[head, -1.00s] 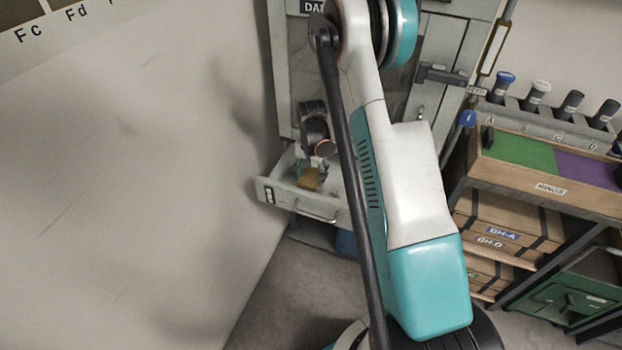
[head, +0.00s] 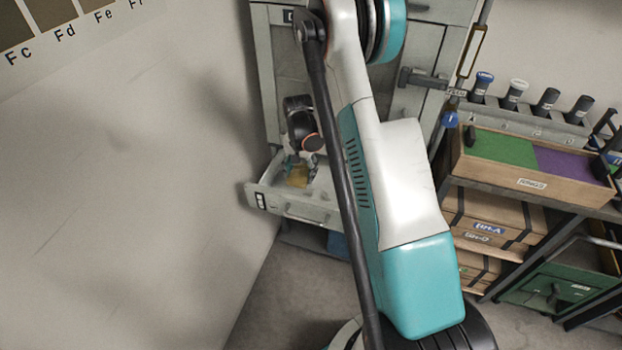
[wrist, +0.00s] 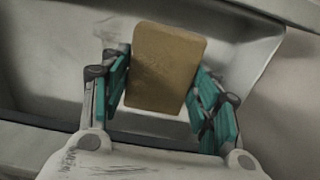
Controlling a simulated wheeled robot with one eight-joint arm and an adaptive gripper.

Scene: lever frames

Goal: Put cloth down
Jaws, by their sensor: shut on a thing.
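The cloth (wrist: 165,68) is a folded, yellow-brown, block-like pad. In the wrist view it stands between the teal finger pads of my gripper (wrist: 160,88), which is shut on it. In the head view the cloth (head: 297,178) shows small and yellow, with my gripper (head: 303,161) just above it, at an open drawer (head: 264,199) of the grey cabinet. The drawer's pale inside shows around the cloth in the wrist view. I cannot tell whether the cloth touches the drawer's floor.
My arm hides the drawer's right part in the head view. A large pale surface (head: 120,220) fills the left. On the right stand a wooden tray (head: 531,184) with green and purple sections, a rack of dark-handled items (head: 528,121), and boxes (head: 487,213) below.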

